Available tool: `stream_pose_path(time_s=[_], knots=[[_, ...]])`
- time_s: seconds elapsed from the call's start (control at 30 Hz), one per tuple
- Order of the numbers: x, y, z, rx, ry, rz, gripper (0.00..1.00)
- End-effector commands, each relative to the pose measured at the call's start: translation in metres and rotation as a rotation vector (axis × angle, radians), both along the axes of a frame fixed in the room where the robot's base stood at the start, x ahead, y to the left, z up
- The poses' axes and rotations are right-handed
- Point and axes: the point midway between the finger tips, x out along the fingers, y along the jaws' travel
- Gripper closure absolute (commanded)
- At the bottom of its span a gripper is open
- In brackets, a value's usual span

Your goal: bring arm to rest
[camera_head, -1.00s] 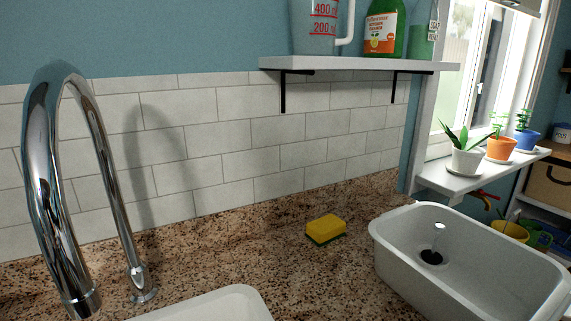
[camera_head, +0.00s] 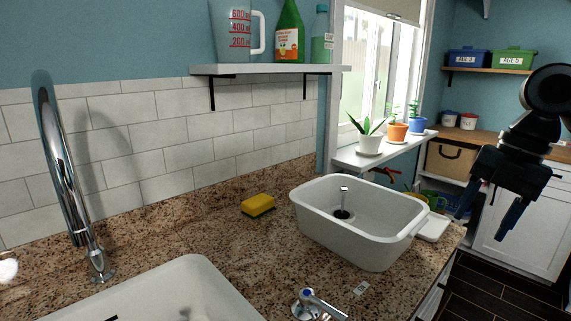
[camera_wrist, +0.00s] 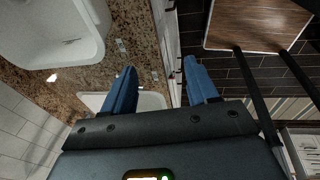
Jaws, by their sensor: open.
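My gripper (camera_head: 487,214) hangs at the right side of the head view, in the air over the dark floor, right of the counter's edge. Its two blue fingers are spread apart with nothing between them. In the wrist view the open fingers (camera_wrist: 159,68) straddle the line of the counter's edge, with the granite counter to the left and the dark floor to the right. My dark arm shows above the gripper in the head view.
A white tub (camera_head: 360,250) stands on the granite counter (camera_head: 200,235); a yellow sponge (camera_head: 257,204) lies left of it. The sink (camera_head: 180,290) and chrome faucet (camera_head: 62,170) are at left. Potted plants line the sill (camera_head: 385,150). White cabinets (camera_head: 520,235) stand behind the gripper.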

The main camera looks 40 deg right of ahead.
Motion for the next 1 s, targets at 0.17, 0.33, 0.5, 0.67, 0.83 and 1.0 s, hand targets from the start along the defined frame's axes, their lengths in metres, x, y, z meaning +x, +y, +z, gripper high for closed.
stream_pose_path(time_s=[0.17, 0.33, 0.5, 0.67, 0.83, 1.0], knots=[[0.022, 0.014, -0.002, 0.032, -0.067, -0.009, 0.42], [0.047, 0.033, -0.002, 0.077, -0.152, -0.026, 0.42], [0.081, 0.061, -0.001, 0.153, -0.266, -0.056, 0.42], [0.122, 0.1, 0.005, 0.275, -0.409, -0.109, 0.42], [0.167, 0.153, 0.018, 0.484, -0.581, -0.216, 0.42], [0.197, 0.197, 0.029, 0.71, -0.704, -0.355, 0.42]])
